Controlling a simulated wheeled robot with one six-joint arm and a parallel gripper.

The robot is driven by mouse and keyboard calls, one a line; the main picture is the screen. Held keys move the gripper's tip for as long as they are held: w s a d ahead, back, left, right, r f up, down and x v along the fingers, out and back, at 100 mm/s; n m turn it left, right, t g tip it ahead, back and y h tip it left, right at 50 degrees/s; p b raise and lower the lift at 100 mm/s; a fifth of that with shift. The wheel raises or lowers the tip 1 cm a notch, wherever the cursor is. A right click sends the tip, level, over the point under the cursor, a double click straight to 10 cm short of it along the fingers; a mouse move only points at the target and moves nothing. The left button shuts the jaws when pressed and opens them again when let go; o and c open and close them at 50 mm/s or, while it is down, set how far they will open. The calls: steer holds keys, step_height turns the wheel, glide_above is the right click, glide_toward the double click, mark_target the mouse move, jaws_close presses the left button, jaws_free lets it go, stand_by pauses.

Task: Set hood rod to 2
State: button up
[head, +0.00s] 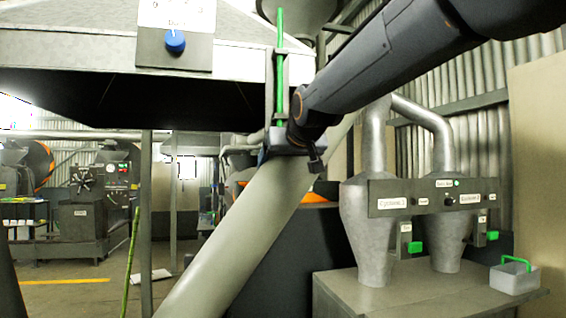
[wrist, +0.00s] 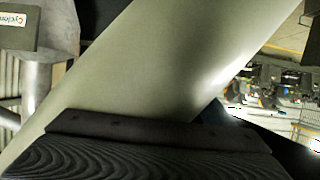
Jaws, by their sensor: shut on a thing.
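The hood rod (head: 280,50) is a thin bright green upright bar at the right end of the large metal hood (head: 80,45) in the head view. It runs down along a metal bracket (head: 269,85) on the hood's edge. My gripper (head: 287,143) is at the rod's lower end and is shut on it; the grip itself is partly hidden by dark gripper parts. In the wrist view a dark ridged jaw (wrist: 150,150) fills the bottom, and the rod does not show. I cannot read a setting number for the rod.
A thick pale slanted pipe (head: 235,240) passes close behind my gripper and fills much of the wrist view. A blue knob (head: 175,41) sits on a panel on the hood. Two grey cyclones (head: 367,235) stand at right. Another green rod (head: 131,260) stands at lower left.

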steer(key=shift+f+b, duration=0.35)
steer(key=shift+f, duration=0.55)
steer(key=shift+r, duration=0.1)
steer(key=o, duration=1.5)
steer(key=shift+s, duration=0.1)
steer(key=b+v, duration=0.1)
steer(key=v, duration=0.6)
steer(key=shift+s+r+b, duration=0.15)
steer(key=shift+s+b, duration=0.15)
steer(key=shift+b, duration=0.1)
